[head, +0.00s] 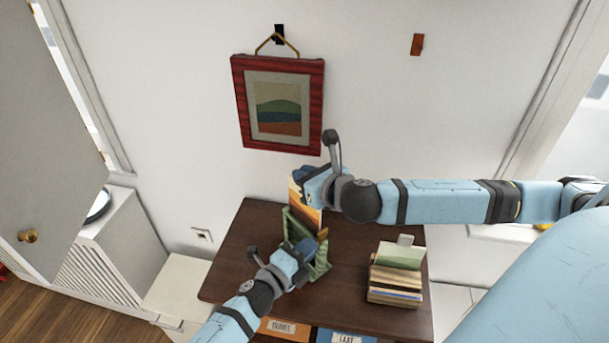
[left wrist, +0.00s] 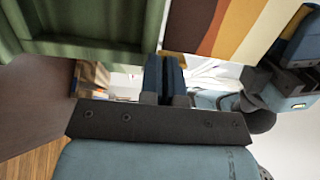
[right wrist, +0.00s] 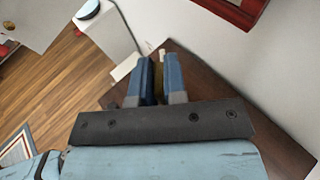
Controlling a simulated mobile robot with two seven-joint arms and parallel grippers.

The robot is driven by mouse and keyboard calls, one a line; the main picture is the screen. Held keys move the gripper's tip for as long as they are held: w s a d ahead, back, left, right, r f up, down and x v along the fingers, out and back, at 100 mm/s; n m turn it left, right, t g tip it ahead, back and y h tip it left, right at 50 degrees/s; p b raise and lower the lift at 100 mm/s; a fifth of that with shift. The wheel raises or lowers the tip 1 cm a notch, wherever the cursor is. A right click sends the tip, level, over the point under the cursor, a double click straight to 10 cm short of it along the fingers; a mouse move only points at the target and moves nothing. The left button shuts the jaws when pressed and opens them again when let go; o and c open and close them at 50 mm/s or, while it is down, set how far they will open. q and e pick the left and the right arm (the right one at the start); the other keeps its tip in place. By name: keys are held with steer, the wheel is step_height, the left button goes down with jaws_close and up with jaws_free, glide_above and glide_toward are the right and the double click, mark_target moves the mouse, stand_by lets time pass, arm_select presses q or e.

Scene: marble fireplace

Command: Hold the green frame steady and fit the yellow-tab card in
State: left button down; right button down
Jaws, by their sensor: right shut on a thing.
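The green frame (head: 321,268) stands on the dark brown cabinet top and fills the upper left of the left wrist view (left wrist: 85,45). My left gripper (head: 298,252) is at the frame; its fingers (left wrist: 163,75) are almost together, with nothing clearly between them. My right gripper (head: 308,184) is shut on the striped card (head: 298,207) above the frame. The card's yellow, dark red, orange and cream bands show beside the frame's edge in the left wrist view (left wrist: 215,25). Its lower edge meets the frame's top; I cannot tell whether it is inside.
A stack of books or cards (head: 395,280) stands on the cabinet top (head: 240,255) at right. Labelled orange (head: 283,327) and blue (head: 345,337) things lie at the front. A red-framed picture (head: 278,105) hangs on the wall behind. An orange-brown wall block (head: 417,44) is bare.

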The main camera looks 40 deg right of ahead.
glide_above(305, 222)
steer(key=shift+w+d+f, duration=0.1)
steer(key=shift+w+f, duration=0.05)
steer(key=shift+f, duration=2.15)
steer(key=shift+w+d+f, duration=0.1)
steer(key=shift+w+f, duration=0.05)
steer(key=shift+f, duration=2.1)
steer(key=c, duration=1.1)
jaws_free()
steer(key=v, duration=1.2)
steer(key=shift+a, duration=0.1)
arm_select(q)
steer(key=c, duration=1.3)
jaws_free()
steer(key=shift+o, duration=0.2)
